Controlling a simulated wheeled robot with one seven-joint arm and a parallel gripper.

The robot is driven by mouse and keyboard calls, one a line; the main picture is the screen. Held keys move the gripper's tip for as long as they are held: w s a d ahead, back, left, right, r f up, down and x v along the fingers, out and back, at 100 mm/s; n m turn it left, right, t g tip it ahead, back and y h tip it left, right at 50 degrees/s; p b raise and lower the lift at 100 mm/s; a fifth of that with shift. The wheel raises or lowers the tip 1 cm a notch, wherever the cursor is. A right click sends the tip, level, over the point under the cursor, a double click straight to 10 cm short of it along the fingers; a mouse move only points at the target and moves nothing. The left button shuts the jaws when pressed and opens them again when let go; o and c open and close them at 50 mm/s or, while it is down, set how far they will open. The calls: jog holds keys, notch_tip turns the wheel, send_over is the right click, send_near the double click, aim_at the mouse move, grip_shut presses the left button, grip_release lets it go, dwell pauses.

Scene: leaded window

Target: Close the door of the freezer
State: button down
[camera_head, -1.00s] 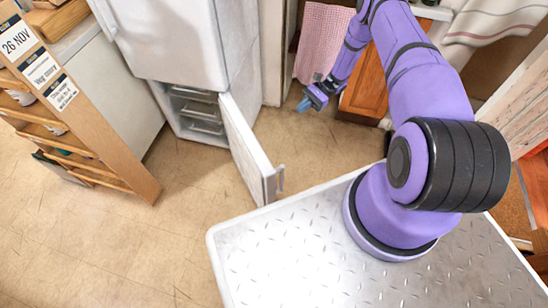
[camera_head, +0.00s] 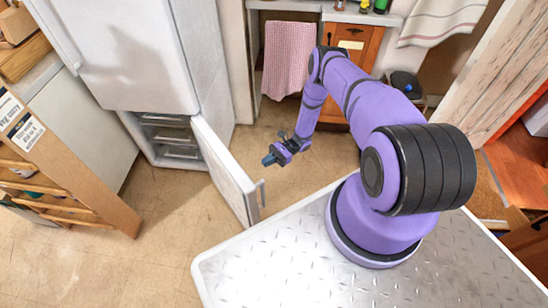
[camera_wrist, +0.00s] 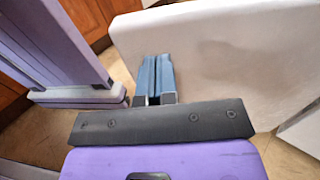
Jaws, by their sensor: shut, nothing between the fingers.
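The freezer (camera_head: 160,155) is the lower compartment of a white fridge, with drawers showing inside. Its white door (camera_head: 226,172) stands wide open, swung out toward my base, with a handle at its near end. The door's broad outer face also shows in the wrist view (camera_wrist: 225,55). My gripper (camera_head: 270,160) has blue fingers and is to the right of the door, on its outer side. In the wrist view the fingers (camera_wrist: 155,72) are shut and empty, in front of the door face. I cannot tell whether they touch it.
A wooden shelf rack (camera_head: 75,170) stands at the left. Cabinets with a pink checked towel (camera_head: 287,60) are behind my arm. My metal-topped base lies close to the door's near end. Floor (camera_head: 165,230) is clear left of the door.

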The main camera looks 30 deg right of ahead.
aim_at(246, 174)
jog(key=a, duration=0.7)
jog(key=shift+s+a, duration=0.2)
jog(key=shift+s, duration=0.15)
jog(key=shift+a, duration=0.1)
